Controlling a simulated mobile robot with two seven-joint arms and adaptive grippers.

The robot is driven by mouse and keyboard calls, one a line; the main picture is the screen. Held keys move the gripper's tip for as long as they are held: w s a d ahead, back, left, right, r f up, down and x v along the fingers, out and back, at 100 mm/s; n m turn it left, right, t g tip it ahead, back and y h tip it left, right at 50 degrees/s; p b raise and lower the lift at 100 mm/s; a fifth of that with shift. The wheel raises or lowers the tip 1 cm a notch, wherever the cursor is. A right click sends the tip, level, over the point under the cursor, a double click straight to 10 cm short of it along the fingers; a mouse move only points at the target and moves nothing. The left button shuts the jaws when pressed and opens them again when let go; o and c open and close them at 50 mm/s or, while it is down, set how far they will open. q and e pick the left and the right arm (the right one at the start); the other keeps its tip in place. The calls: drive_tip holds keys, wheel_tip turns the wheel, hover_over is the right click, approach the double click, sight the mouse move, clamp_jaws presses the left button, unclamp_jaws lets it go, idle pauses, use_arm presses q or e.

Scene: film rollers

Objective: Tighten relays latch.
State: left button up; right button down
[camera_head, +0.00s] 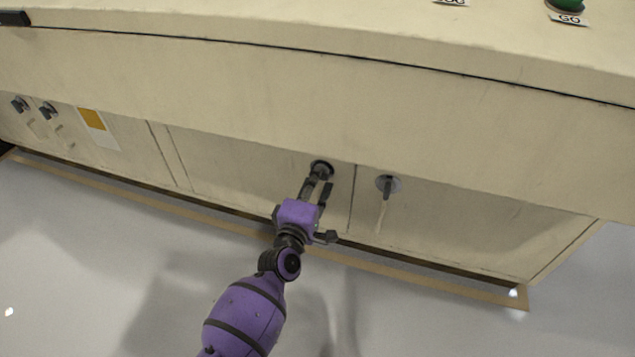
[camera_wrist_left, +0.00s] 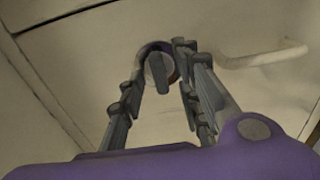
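A round dark latch (camera_head: 321,167) with a raised turning bar is set in the cream cabinet front. It also shows in the wrist view (camera_wrist_left: 160,72), with its bar roughly upright. No label naming it as the relays latch is readable. My left gripper (camera_head: 319,183), purple with dark fingers, reaches up to this latch. In the wrist view its fingers (camera_wrist_left: 160,80) are apart, one on each side of the latch bar, with visible gaps. Whether a fingertip touches the plate I cannot tell. My right gripper is not in view.
A second latch (camera_head: 388,184) sits to the right, beyond a panel seam, with a pale handle (camera_head: 381,216) below it. Two more latches (camera_head: 47,110) and a yellow-and-white label (camera_head: 94,121) are at the left. A green GO button (camera_head: 567,5) is on top. The grey floor is clear.

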use_arm(q)
drive_tip(key=shift+w+d, duration=0.15)
drive_tip(key=shift+w, duration=0.15)
clamp_jaws()
